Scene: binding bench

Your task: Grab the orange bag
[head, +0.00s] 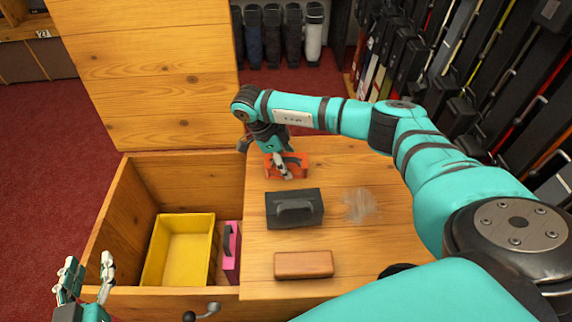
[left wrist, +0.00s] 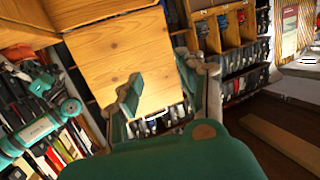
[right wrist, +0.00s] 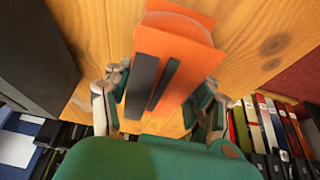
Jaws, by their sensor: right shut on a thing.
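The orange bag (head: 299,162) stands at the far part of the wooden bench top, next to the open compartment. In the right wrist view the orange bag (right wrist: 180,40) sits between my fingers, with dark handle straps facing me. My right gripper (head: 283,171) reaches down from above and is shut on the bag; it also shows in the right wrist view (right wrist: 160,88). The bag appears to be at the bench surface; I cannot tell whether it touches. My left gripper (head: 88,270) is open and empty at the lower left, away from the bag.
A dark grey bag (head: 294,219) and a brown block (head: 303,264) are on the bench top (head: 385,235). The open compartment holds a yellow tray (head: 208,250) and a pink item (head: 233,237). A raised wooden lid (head: 150,70) stands behind.

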